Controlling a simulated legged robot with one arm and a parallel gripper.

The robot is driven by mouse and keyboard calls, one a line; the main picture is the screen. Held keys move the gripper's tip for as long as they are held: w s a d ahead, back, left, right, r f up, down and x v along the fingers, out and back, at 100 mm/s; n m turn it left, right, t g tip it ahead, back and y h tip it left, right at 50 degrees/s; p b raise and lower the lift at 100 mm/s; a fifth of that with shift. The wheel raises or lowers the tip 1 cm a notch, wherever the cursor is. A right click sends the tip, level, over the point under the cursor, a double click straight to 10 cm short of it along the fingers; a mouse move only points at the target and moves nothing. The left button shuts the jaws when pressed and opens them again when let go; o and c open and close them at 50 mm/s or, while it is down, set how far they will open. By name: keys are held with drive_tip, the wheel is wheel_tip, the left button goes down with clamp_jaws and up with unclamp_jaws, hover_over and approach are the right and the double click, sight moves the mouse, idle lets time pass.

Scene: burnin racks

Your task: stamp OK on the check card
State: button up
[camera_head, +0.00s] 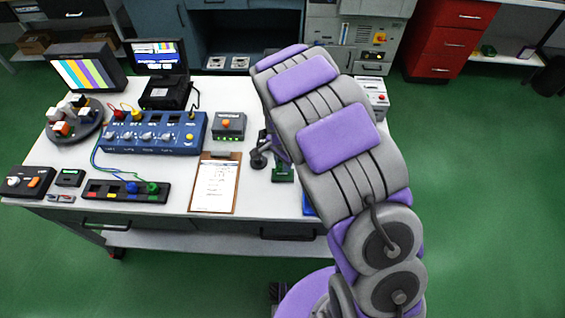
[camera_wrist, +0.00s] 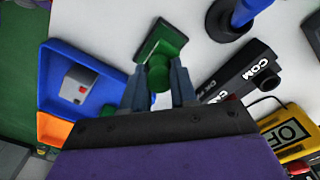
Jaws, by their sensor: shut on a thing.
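My gripper (camera_wrist: 159,88) is shut on the round green handle of a green stamp-like piece (camera_wrist: 158,78), seen in the wrist view. A dark green rectangular block (camera_wrist: 162,42) lies just beyond the fingertips; I cannot tell whether it is the same piece. In the head view my arm hides the gripper, and a green piece (camera_head: 283,170) shows beside it on the bench. A clipboard (camera_head: 219,156) with a printed white sheet, likely the check card (camera_head: 215,185), lies at the bench's front edge, left of my arm. Its print is too small to read. It is not in the wrist view.
A blue tray (camera_wrist: 50,95) holds a grey box with a red button (camera_wrist: 78,85). Black COM-labelled blocks (camera_wrist: 240,75) and a blue post (camera_wrist: 238,15) stand right of the gripper. A blue control panel (camera_head: 152,133) stands behind and left of the clipboard, with a coloured-button strip (camera_head: 125,191) at left.

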drive_tip(key=shift+r+p, duration=1.05)
drive_tip(key=shift+r, duration=1.4)
drive_tip(key=shift+a, duration=0.1)
